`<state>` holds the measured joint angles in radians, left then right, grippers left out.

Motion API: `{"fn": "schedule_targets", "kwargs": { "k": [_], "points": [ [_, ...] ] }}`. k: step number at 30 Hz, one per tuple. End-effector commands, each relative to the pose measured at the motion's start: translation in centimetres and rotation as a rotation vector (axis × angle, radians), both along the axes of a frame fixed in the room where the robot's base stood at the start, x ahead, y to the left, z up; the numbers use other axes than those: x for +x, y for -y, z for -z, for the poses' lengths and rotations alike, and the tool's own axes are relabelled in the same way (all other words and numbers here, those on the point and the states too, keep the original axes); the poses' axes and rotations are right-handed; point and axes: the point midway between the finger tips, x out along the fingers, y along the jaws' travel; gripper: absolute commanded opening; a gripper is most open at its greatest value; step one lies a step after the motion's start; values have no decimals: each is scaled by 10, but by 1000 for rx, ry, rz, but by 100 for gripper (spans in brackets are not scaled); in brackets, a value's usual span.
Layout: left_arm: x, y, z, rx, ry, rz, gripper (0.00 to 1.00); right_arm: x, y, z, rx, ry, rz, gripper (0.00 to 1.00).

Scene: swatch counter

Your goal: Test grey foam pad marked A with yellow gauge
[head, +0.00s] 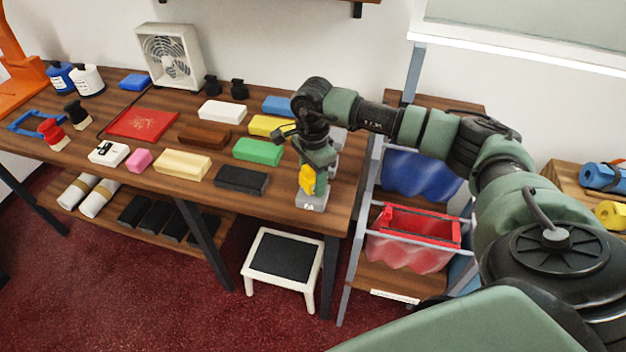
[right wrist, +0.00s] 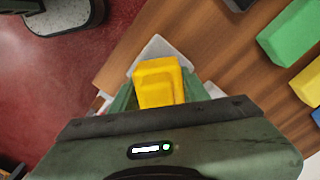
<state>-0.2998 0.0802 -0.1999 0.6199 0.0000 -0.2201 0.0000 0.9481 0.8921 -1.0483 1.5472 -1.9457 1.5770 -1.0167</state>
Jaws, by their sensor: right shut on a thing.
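My right gripper (head: 312,168) is shut on the yellow gauge (head: 307,180) near the right end of the counter. The gauge also shows in the right wrist view (right wrist: 158,82), upright between the fingers. Directly below it lies a light grey foam pad (head: 311,204) with a small pale mark on its front face, too small to read for sure. The pad's edge shows behind the gauge in the right wrist view (right wrist: 156,48). I cannot tell whether the gauge touches the pad. The gripper hides part of the pad. My left gripper is not in view.
Green (head: 258,151), black (head: 241,180), beige (head: 182,164) and other coloured blocks lie left of the gripper. A rack with blue (head: 420,172) and red (head: 412,250) bins stands right of the counter. A step stool (head: 284,256) stands below. A fan (head: 168,55) stands at the back.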

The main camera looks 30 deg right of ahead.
Motion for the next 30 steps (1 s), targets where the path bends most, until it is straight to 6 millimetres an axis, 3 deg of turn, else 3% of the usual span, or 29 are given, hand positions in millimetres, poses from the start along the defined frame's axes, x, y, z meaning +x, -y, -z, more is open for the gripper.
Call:
{"fn": "schedule_targets", "kwargs": {
  "k": [18,30],
  "points": [
    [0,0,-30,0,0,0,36,1,0,-54,0,4,2,13],
    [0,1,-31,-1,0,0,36,1,0,-58,1,3,1,13]
  ]
}}
